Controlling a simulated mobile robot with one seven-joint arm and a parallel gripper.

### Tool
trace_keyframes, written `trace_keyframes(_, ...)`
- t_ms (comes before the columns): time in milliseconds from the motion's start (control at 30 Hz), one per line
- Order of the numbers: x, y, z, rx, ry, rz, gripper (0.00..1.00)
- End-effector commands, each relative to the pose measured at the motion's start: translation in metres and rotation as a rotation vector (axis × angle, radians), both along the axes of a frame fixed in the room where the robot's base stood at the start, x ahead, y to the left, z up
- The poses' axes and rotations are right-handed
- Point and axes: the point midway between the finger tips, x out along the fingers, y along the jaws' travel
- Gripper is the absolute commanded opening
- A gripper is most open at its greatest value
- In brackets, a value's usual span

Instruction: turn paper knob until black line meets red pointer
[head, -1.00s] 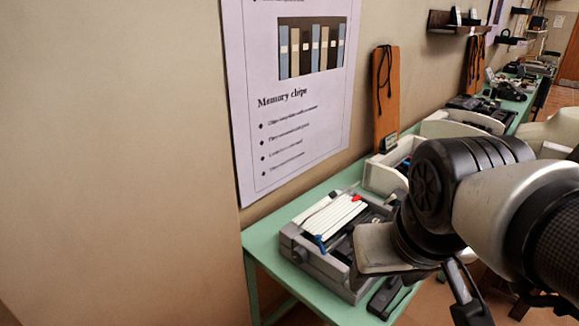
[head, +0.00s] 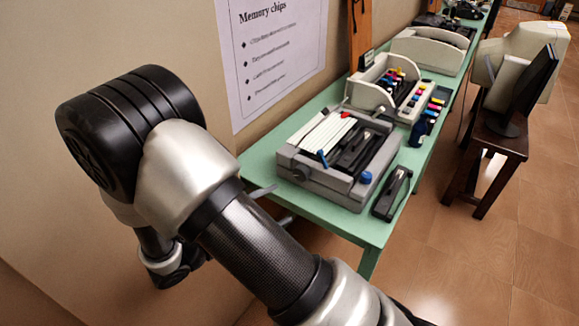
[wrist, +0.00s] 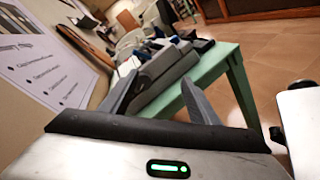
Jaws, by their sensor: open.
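A grey printer (head: 335,185) sits on the green table, with a white striped panel on its left part. A blue knob (head: 366,177) is on its front right corner, and a small red piece (head: 346,114) sits at its back edge. I cannot make out a black line or tell whether the red piece is the pointer. My gripper (wrist: 160,102) is open and empty in the wrist view, its fingers apart with the printer (wrist: 165,75) beyond them. In the head view my arm mostly hides the gripper, left of the printer.
A black handheld-shaped object (head: 391,193) lies right of the printer on the green table (head: 345,226). A white open box (head: 372,96) with colored pieces stands behind. A wall poster (head: 275,60) is at the back left.

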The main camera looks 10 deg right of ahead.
Motion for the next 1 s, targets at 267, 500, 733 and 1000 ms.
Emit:
trace_keyframes(267, 0.008, 0.043, -0.043, -0.139, -0.022, 0.221, 0.55)
trace_keyframes(500, 0.027, 0.025, -0.044, -0.145, -0.025, 0.228, 0.55)
trace_keyframes(733, 0.062, -0.012, -0.044, -0.144, -0.025, 0.227, 0.55)
trace_keyframes(1000, 0.100, -0.053, -0.044, -0.144, -0.025, 0.227, 0.55)
